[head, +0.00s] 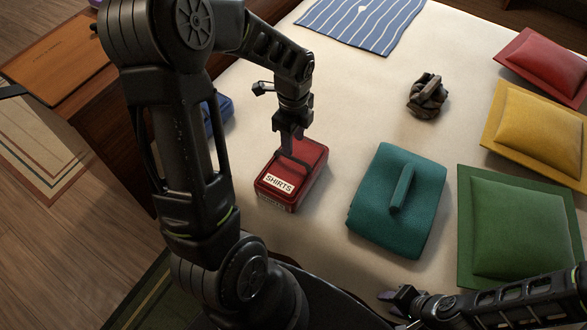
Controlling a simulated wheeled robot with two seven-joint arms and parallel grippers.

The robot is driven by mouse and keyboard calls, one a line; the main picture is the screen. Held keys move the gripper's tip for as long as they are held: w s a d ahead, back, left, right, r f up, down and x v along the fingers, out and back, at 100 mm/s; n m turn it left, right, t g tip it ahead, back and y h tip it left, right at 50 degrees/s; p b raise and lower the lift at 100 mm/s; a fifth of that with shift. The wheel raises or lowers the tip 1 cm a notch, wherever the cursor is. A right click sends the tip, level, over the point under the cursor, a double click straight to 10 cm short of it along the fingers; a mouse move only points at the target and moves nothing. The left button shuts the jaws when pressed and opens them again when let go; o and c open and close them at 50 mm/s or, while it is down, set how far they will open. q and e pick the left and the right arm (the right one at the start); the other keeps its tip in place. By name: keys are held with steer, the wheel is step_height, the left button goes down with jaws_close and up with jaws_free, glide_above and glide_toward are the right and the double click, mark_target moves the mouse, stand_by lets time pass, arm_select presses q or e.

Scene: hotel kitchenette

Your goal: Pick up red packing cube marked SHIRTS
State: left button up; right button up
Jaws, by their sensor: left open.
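The red packing cube (306,182) marked SHIRTS lies on the cream bed cover, its white label facing the near side. My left gripper (288,152) points down at the far part of the cube's top. It is open, with its fingers at a dark strap or handle there; I cannot tell whether they touch it. My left arm covers much of the left of the view. My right gripper (392,300) is low at the bottom right, away from the cube; its jaws are too unclear to read.
A teal folded item (385,225) lies right of the cube. A blue item (217,114) is partly hidden behind my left arm. Green (512,230), yellow (540,125) and red (548,65) cushions line the right. A dark knotted object (427,96) and striped cloth (360,22) lie farther back.

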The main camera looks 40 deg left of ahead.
mark_target(293, 158)
arm_select(q)
steer(key=shift+f, duration=1)
step_height(293, 158, down, 5)
steer(key=shift+s+f, duration=0.1)
steer(key=shift+c, duration=0.3)
jaws_close()
stand_by(1.1)
